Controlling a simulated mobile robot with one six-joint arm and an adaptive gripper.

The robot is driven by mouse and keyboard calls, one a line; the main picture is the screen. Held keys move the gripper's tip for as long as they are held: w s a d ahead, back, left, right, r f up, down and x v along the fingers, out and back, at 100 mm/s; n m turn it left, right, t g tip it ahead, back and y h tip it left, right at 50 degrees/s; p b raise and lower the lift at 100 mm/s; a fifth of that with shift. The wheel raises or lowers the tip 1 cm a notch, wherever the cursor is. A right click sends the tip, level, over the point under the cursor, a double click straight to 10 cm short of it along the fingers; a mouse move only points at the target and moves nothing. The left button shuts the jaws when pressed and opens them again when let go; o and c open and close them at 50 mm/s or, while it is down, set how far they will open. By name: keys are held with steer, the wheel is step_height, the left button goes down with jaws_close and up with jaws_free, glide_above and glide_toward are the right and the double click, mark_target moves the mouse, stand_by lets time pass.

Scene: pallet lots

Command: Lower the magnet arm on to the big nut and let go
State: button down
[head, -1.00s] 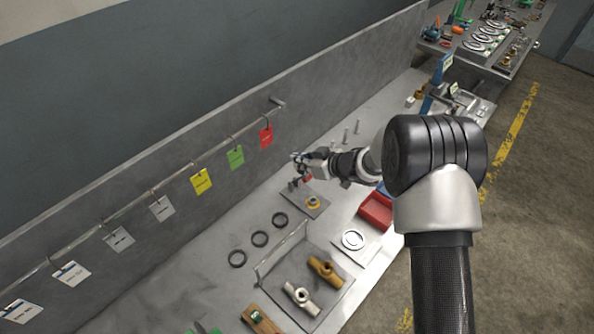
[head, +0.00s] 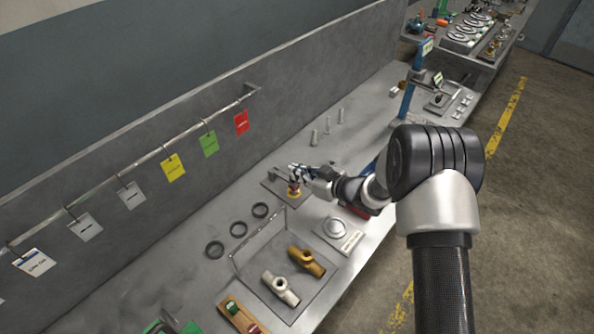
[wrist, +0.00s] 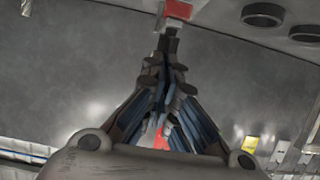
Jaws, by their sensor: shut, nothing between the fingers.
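The brass big nut (head: 293,194) stands on a small grey plate (head: 272,186) on the bench, in the head view. A red piece (head: 293,184), seemingly part of the magnet arm, is right over the nut and looks to be touching it; the exact contact is too small to tell. My gripper (head: 296,171) is just above the red piece, its fingers shut and empty. In the wrist view the shut fingertips (wrist: 171,38) point at a red block (wrist: 178,9) with grey below it at the top edge. The nut is hidden there.
Black rings (head: 239,229) lie in a row left of a tray with two valve bodies (head: 307,261). A round disc on a plate (head: 336,229) is nearer the front edge. Grey pins (head: 327,124) stand behind. Coloured tags (head: 209,144) hang along the wall rail.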

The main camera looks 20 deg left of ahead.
stand_by(0.7)
steer(key=shift+x, duration=0.75)
steer(key=shift+a+r, duration=0.1)
steer(key=shift+r, duration=0.05)
